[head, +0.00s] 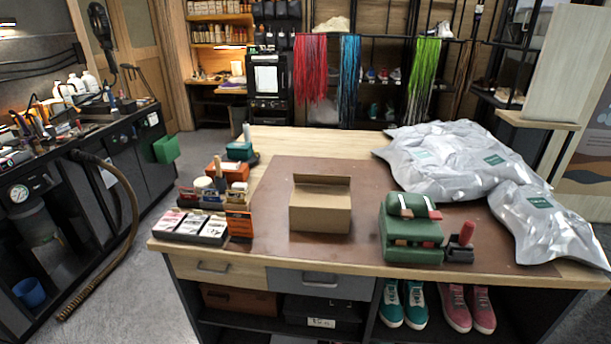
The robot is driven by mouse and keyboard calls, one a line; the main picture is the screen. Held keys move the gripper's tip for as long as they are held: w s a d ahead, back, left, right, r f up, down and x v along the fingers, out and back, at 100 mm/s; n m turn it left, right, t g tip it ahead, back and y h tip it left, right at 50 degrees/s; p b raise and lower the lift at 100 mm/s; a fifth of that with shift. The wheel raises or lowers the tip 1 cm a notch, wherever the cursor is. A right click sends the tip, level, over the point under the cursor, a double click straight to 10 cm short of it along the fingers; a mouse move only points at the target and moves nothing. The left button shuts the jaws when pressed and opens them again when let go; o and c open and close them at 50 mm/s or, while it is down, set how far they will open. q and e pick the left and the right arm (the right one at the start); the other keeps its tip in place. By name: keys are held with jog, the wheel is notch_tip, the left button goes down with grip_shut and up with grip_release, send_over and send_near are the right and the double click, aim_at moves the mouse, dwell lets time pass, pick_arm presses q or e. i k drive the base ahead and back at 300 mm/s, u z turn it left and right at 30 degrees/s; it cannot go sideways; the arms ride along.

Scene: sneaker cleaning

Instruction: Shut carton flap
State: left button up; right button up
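A small brown cardboard carton (320,219) stands upright on the brown mat in the middle of the workbench. A flap (322,183) stands raised along its far edge. The top in front of that flap looks plain brown, and I cannot tell how much of it is open or what is inside. Neither of my grippers shows in the head view, and nothing touches the carton.
Left of the carton are small boxes (190,226) and an orange box (228,170). To its right are a green case (411,232) and silver bags (455,165). The brown mat (262,225) is bare around the carton. Sneakers (403,303) sit on the shelf below.

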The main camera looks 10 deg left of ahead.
aim_at(303, 178)
jog(key=i, duration=1)
